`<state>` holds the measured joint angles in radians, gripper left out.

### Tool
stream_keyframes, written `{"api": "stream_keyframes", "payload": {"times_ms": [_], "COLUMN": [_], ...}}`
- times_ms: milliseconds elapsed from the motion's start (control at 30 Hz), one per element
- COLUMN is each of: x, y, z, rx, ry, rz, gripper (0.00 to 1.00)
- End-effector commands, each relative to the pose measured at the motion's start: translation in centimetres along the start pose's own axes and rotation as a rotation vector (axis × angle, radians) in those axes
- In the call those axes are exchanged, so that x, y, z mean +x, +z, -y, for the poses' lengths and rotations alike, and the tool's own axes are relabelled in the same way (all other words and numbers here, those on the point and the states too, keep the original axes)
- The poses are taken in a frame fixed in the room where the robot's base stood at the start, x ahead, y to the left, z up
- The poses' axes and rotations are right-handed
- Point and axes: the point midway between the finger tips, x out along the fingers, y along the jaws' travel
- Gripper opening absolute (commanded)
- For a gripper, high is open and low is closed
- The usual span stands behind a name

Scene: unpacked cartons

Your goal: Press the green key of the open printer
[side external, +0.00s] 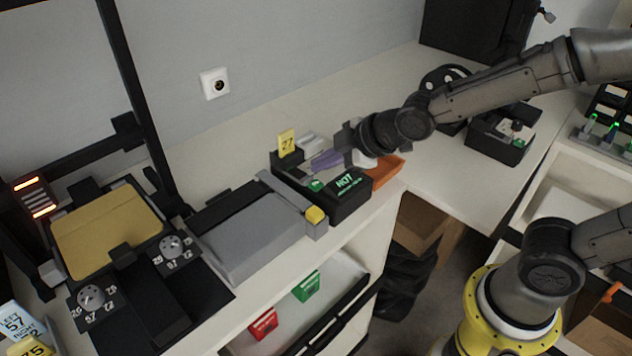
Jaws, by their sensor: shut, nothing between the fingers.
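A second black device (490,146) with a small green key (518,142) stands at the back right. The lid state of either one is hard to make out.
A yellow "27" tag (287,142) stands at the near printer's back left. A grey sealer-like machine (252,236) with a yellow end lies left of it, and an orange piece (388,174) right of it. A black frame with a tan plate (108,228) fills the left.

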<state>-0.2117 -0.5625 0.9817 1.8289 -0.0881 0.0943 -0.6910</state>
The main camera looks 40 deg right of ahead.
Motion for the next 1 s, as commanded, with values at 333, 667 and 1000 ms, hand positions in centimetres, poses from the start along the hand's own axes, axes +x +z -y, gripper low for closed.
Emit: {"api": "stream_keyframes", "payload": {"times_ms": [333, 667, 1000], "x": [0.92, 0.91, 0.90], "y": [0.67, 0.66, 0.65], "z": [0.70, 0.70, 0.69], "rx": [0.000, 0.000, 0.000], "ry": [-0.001, -0.001, -0.001], "rz": [-0.001, -0.001, -0.001], "gripper": [0.00, 0.00, 0.00]}}
